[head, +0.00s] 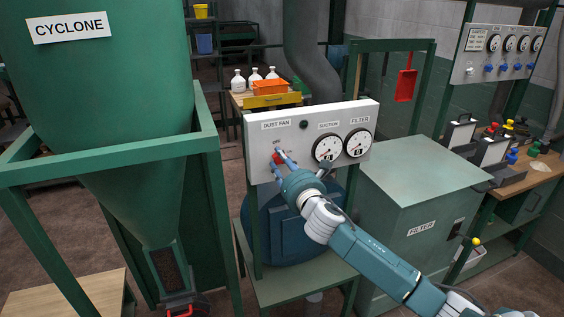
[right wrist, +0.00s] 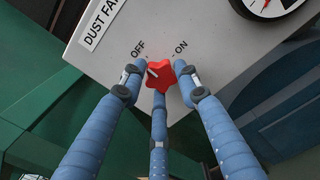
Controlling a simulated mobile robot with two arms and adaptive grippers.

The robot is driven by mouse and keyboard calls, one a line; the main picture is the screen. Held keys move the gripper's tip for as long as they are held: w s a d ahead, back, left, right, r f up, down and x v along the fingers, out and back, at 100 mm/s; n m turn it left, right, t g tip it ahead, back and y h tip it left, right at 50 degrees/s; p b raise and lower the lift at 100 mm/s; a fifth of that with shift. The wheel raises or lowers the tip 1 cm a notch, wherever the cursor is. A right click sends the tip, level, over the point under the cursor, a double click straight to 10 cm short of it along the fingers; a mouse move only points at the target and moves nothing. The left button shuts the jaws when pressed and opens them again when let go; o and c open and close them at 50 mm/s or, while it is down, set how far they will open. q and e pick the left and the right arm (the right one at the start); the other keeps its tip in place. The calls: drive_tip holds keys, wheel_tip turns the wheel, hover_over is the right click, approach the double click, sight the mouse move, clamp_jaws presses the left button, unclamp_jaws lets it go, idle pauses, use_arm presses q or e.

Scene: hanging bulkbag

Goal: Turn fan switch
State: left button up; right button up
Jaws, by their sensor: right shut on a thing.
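The red fan switch (right wrist: 160,74) is on the white panel (head: 255,152) under the label "DUST FAN". In the right wrist view its white mark points up and left, toward "OFF"; "ON" is printed to the right. My right gripper (head: 280,158) is at the switch, with blue fingers on both sides of the red knob and a third finger below it. The right gripper (right wrist: 160,78) is shut on the knob. In the head view the fingers partly hide the switch. My left gripper is not in view.
The panel also carries a suction gauge (head: 327,148) and a filter gauge (head: 358,142). A green cyclone (head: 110,80) with its frame stands left. A green filter box (head: 420,190) stands right of the panel, near my right arm.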

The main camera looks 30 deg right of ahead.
drive_tip(key=shift+d+r, duration=0.1)
drive_tip(key=shift+r, duration=0.1)
drive_tip(key=m, duration=0.5)
drive_tip(key=shift+d, duration=0.1)
drive_tip(key=shift+c, duration=0.2)
drive_tip(key=shift+f+m+p, duration=0.15)
drive_tip(key=shift+m+p, duration=0.55)
drive_tip(key=shift+m, duration=5.6)
drive_tip(key=shift+f, duration=0.1)
drive_tip(key=o, duration=1.1)
drive_tip(key=shift+s+d, duration=0.1)
drive_tip(key=shift+o, duration=0.3)
drive_tip(key=shift+d+f, duration=0.1)
